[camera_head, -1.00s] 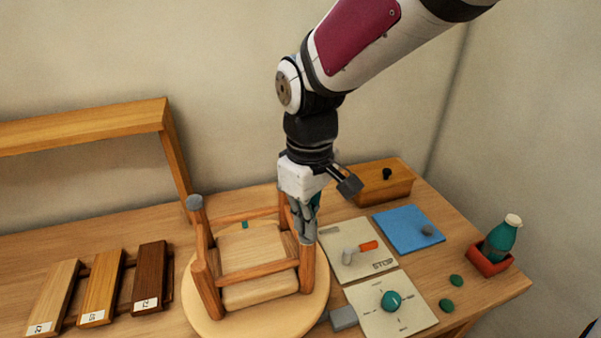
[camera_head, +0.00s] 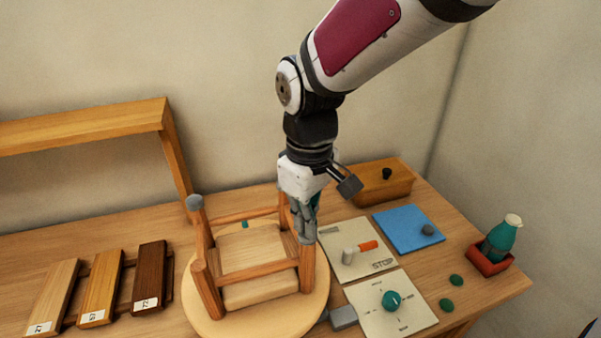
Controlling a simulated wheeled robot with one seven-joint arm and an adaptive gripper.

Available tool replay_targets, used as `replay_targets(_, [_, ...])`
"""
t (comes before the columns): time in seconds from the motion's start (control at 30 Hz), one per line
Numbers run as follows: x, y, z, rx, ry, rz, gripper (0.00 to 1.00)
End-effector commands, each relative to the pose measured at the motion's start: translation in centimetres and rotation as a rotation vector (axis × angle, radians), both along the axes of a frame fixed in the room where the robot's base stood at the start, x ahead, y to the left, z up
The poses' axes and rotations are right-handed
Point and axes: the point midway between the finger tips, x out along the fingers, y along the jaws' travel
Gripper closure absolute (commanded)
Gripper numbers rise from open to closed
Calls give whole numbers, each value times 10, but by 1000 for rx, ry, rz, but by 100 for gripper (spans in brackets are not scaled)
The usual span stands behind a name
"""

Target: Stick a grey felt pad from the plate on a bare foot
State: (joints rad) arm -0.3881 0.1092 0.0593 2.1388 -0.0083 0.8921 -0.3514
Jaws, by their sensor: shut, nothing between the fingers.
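A wooden stool (camera_head: 207,290) is upside down, its legs pointing up. Its far left foot carries a grey felt pad (camera_head: 195,202). The near left foot (camera_head: 198,266) looks bare wood. My gripper (camera_head: 305,238) is shut, fingers pointing down, right at the top of the near right leg (camera_head: 306,268). The fingers hide that foot's top, so I cannot tell whether a pad is on it or whether they touch it.
The stool rests on a round pale board (camera_head: 318,301). A wooden box (camera_head: 385,187), a teal bottle (camera_head: 500,239) in a red tray, and stain samples (camera_head: 101,287) stand around.

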Motion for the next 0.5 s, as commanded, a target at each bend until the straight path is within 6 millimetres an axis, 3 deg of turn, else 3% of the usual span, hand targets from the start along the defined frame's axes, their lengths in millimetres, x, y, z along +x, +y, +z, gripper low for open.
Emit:
replay_targets(0.13, [-2, -1, 1, -3, 7, 0, 100])
replay_targets(0.5, [-2, 0, 30, -1, 2, -1, 100])
